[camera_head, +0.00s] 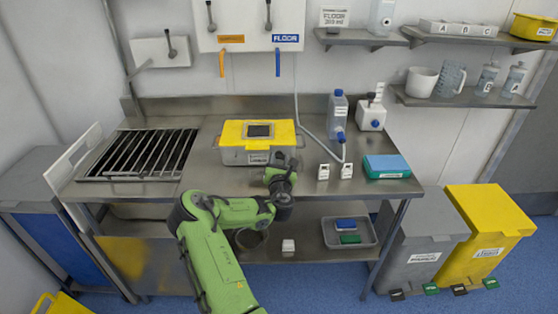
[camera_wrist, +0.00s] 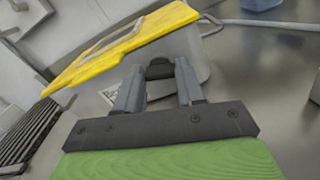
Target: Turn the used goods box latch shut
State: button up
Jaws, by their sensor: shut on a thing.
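The lid looks lowered onto the box. In the wrist view the box's grey side (camera_wrist: 187,62) and yellow lid (camera_wrist: 118,48) lie straight ahead of my gripper (camera_wrist: 160,72). Its two grey fingers are shut on a small dark latch (camera_wrist: 159,70) at the box's front, just under the lid edge. A white label (camera_wrist: 110,95) is partly hidden behind the left finger. In the head view my gripper (camera_head: 277,161) is at the box's right front.
A slatted rack (camera_head: 140,152) lies left of the box. A hose (camera_head: 313,132) runs down behind. The tabletop right of my gripper is partly clear.

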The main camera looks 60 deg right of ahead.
jog(key=m, duration=0.3)
jog(key=shift+s+m, duration=0.1)
jog(key=shift+m, duration=0.3)
jog(key=m, duration=0.3)
jog(key=shift+m, duration=0.3)
jog(key=m, duration=0.3)
jog(key=shift+f+m, duration=0.1)
jog(key=shift+m, duration=0.2)
jog(key=shift+m+b, duration=0.4)
jog(key=shift+m, duration=1.5)
jog(key=shift+f, duration=0.1)
jog(key=o, duration=1)
jog(key=shift+o, duration=0.2)
